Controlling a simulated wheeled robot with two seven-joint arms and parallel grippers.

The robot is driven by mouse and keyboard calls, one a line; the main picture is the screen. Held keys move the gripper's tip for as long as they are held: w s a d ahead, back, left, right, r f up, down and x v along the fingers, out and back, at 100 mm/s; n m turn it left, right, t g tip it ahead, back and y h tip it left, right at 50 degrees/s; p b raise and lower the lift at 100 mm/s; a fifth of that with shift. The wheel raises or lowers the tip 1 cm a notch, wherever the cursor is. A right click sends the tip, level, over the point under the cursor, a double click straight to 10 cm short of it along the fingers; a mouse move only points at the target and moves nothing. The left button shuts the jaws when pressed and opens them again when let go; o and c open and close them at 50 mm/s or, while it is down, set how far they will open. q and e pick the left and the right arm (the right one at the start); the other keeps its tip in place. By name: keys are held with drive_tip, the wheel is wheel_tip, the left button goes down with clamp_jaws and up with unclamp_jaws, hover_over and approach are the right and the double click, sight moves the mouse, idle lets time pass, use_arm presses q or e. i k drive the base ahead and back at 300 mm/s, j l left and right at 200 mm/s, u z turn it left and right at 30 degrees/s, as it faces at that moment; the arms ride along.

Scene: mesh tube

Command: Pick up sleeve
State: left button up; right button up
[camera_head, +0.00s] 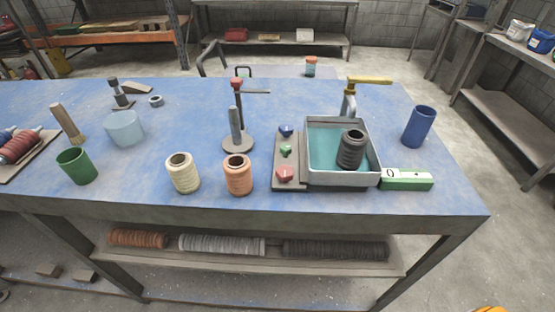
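I cannot tell for sure which thing is the sleeve. A cream ribbed, hollow roll (183,174) and an orange one (238,176) stand upright near the front edge of the blue table. A black ribbed roll (351,150) stands in the grey tray (343,180) with a teal inside, slightly tilted. A dark blue cylinder (417,127) stands at the right. A round stand (237,143) with an upright post and red-topped clamp is behind the orange roll.
A panel with coloured knobs (288,177) adjoins the tray's left side, and a green-and-white box (406,180) its right. A green cup (77,166), pale blue cylinder (124,129) and brush (69,125) stand left. The table's back middle is mostly clear. Long rolls (222,244) lie on the lower shelf.

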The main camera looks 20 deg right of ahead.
sight(354, 141)
drive_tip(key=i+j+z, duration=0.1)
drive_tip(key=z, duration=0.35)
drive_tip(key=j+z, duration=0.55)
drive_tip(key=z, duration=0.3)
drive_tip(key=j+z, duration=0.25)
drive_tip(key=z, duration=0.2)
drive_tip(key=j+z, duration=0.2)
drive_tip(key=z, duration=0.2)
